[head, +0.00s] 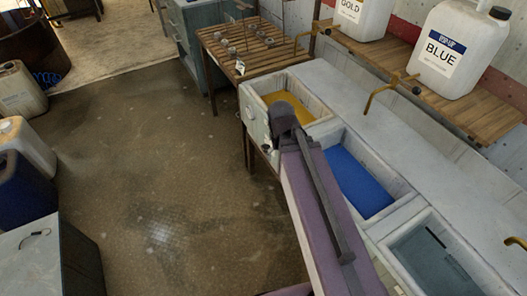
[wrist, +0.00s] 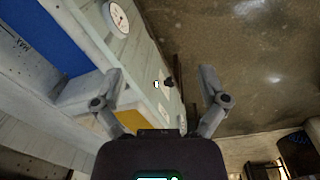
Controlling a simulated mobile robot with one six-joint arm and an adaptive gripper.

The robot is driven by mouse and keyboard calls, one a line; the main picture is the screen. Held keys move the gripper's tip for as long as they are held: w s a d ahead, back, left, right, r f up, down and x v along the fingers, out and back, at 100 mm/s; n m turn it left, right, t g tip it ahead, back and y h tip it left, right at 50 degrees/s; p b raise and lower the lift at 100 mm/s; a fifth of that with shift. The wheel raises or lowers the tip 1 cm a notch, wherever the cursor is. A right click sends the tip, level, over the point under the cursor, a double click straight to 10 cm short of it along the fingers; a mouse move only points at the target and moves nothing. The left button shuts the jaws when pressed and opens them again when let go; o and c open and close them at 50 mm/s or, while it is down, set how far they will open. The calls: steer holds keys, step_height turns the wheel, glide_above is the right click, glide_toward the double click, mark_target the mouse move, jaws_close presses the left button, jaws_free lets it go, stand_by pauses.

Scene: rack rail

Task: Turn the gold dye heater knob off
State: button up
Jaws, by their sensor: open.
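The gold dye basin (head: 291,104) is at the far end of the sink row; a strip of its gold dye (wrist: 130,118) shows in the wrist view. A small black knob (wrist: 168,81) sticks out from the pale front panel beside that basin, with a small lit white-blue mark next to it. My gripper (wrist: 160,71) is open and empty. In the wrist view the knob appears between its two fingers; I cannot tell any contact. In the head view my arm covers part of the basin front.
A round gauge (wrist: 117,17) sits on the panel. The blue basin (head: 352,180) and a grey basin (head: 435,256) are nearer. White jugs (head: 449,50) stand on the wooden shelf (head: 392,65). A slatted table (head: 243,49) adjoins the far end. The floor (head: 165,165) left of the sinks is clear.

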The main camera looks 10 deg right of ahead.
steer(key=w+d+f+m+h+b, duration=0.1)
steer(key=w+f+m+h+b, duration=0.5)
steer(key=f+b, duration=0.65)
steer(key=m+t+h+b, duration=0.7)
steer(key=h+b, duration=0.4)
steer(key=b, duration=2.3)
glide_toward(263, 149)
steer(key=a+m+g, duration=0.1)
steer(key=a, duration=0.2)
steer(key=shift+r, duration=0.15)
steer(key=shift+d, duration=0.1)
steer(key=x, duration=1.3)
steer(key=shift+d+f, duration=0.35)
steer(key=c, duration=1.1)
